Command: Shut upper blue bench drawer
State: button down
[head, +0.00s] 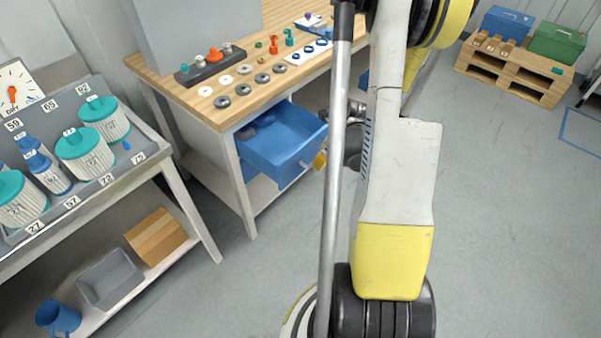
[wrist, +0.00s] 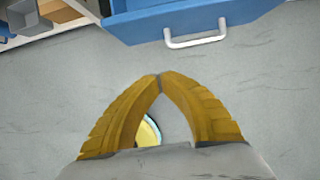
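The upper blue bench drawer (head: 283,150) is pulled out from under the wooden-topped bench (head: 190,97). Its inside shows from above, with something greyish toward its back. In the wrist view its blue front (wrist: 195,18) and pale bar handle (wrist: 196,38) are at the top, beyond the fingertips. My gripper (wrist: 160,77) is shut, its two ochre fingers meeting at the tips with nothing between the tips. In the head view my gripper (head: 320,160) shows only partly beside the drawer's front right corner; my arm hides the rest. No contact with the handle shows.
Rings and small fittings lie on the bench top. A grey rack table (head: 150,152) with teal-lidded vessels stands at left. A pallet (head: 510,75) with crates stands far right. Grey floor right of my arm is clear.

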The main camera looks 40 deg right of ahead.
jog(key=b, duration=0.5)
send_near(301, 169)
jog(key=s+a+f, duration=0.3)
jog(key=f, duration=0.2)
jog(key=shift+w+r+b, duration=0.1)
jog(key=shift+w+b, duration=0.2)
jog(key=shift+w, duration=1.7)
jog(key=shift+d, duration=0.1)
